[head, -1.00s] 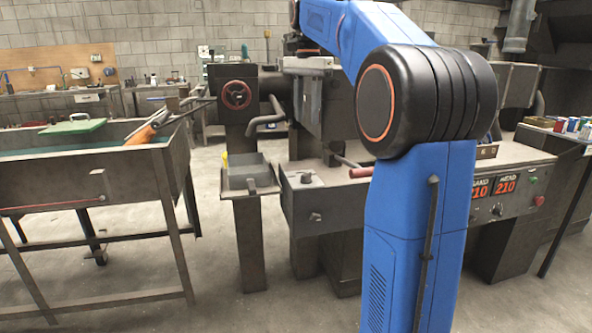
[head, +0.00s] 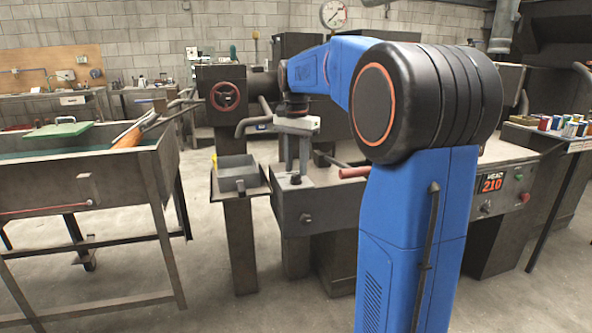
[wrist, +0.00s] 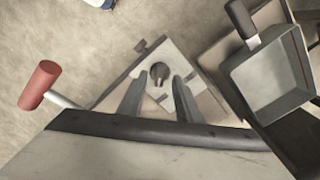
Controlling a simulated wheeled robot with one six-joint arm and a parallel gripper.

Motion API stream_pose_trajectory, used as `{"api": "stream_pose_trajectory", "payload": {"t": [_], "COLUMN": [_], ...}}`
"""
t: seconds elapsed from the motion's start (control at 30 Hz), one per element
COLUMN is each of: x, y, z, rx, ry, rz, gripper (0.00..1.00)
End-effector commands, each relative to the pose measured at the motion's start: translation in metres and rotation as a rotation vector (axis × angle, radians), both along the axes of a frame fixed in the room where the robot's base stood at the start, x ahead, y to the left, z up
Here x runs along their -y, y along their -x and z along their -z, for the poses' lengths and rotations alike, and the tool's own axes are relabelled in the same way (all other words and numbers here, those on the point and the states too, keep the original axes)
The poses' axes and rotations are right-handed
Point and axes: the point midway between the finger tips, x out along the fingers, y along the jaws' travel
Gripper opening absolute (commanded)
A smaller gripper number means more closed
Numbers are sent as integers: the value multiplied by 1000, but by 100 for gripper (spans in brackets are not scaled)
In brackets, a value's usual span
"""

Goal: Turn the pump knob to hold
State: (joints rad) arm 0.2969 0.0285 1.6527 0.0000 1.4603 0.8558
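A small dark knob (head: 295,179) stands on a pale square plate on top of the machine's left end. In the wrist view the knob (wrist: 159,72) sits centred between my two fingertips, its pointer toward the bottom. My gripper (head: 297,168) points down over the knob; in the wrist view my gripper (wrist: 160,80) is open, with a gap on each side of the knob. I cannot tell whether the fingertips are level with it or just above it. Any label around the knob is unreadable.
A red-ended lever (head: 353,172) sticks out right of the knob. A grey tray (head: 238,176) stands to its left. A smaller knob (head: 306,218) is on the machine's front face. A tank (head: 75,175) stands at the left.

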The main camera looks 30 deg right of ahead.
Motion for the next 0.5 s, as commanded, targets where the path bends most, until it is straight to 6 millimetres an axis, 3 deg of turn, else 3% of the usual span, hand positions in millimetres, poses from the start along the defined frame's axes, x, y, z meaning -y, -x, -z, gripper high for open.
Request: {"api": "stream_pose_trajectory", "payload": {"t": [0.2,0.5], "x": [0,0], "y": [0,0], "z": [16,18], "rx": [-1,0], "ry": [-1,0], "rz": [0,0], "gripper": [31,31]}}
